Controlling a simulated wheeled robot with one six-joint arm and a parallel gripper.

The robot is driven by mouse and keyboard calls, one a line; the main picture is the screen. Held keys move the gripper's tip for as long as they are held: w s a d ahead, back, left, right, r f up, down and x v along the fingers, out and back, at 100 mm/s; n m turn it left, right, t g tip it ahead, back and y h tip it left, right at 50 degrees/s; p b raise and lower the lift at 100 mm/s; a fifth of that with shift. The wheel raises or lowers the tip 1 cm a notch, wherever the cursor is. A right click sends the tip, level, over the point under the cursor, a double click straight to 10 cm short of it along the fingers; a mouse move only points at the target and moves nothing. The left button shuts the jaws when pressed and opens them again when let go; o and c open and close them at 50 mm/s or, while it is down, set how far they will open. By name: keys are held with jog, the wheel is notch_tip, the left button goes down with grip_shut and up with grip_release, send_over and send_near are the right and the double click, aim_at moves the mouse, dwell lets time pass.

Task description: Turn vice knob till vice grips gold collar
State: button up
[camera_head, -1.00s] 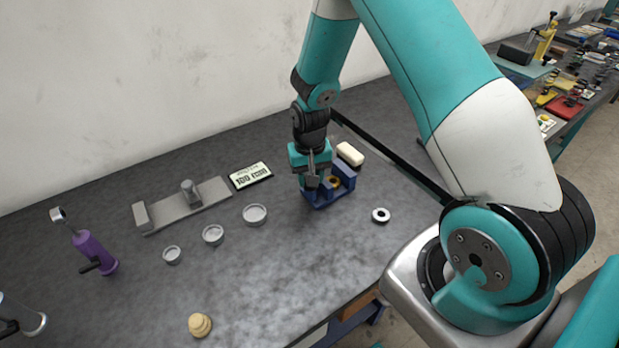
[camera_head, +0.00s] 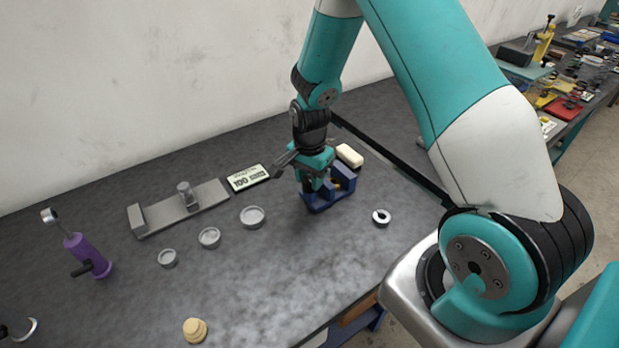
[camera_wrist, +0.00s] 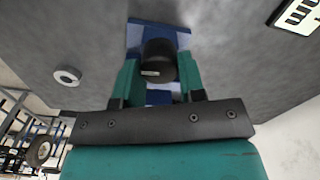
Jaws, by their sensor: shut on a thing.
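The blue vice (camera_head: 343,180) stands on the dark bench below my arm. In the wrist view the vice (camera_wrist: 183,40) is partly covered by its black round knob (camera_wrist: 157,52). My gripper (camera_head: 313,184) points down at the left end of the vice. In the wrist view my gripper (camera_wrist: 158,68) has its teal fingers on both sides of the knob, shut on it. The gold collar (camera_head: 338,184) shows as a small yellow patch between the vice walls, mostly hidden by my gripper. I cannot tell whether the jaws touch it.
A cream block (camera_head: 349,156) lies behind the vice and a pale ring (camera_head: 381,216) to its right. A label plate (camera_head: 248,178), a grey metal fixture (camera_head: 180,209) and several small dishes (camera_head: 252,217) are to the left. The bench front is mostly clear.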

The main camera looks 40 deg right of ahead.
aim_at(309, 180)
jog(key=shift+m, duration=0.6)
jog(key=o, duration=0.9)
jog(key=shift+o, duration=0.2)
notch_tip(309, 180, up, 18)
jog(key=b, duration=0.2)
jog(key=shift+f, duration=0.25)
jog(key=shift+a, duration=0.1)
jog(key=s+a+r+n+y, duration=0.2)
jog(key=s+a+r+n, duration=0.1)
jog(key=s+a+n, duration=0.6)
jog(key=s+a+r+n+y, duration=0.2)
jog(key=s+a+n, duration=0.6)
jog(key=s+n, duration=0.5)
jog(key=shift+s+a+r, duration=0.3)
jog(key=shift+a+r, duration=0.1)
jog(key=shift+r, duration=0.25)
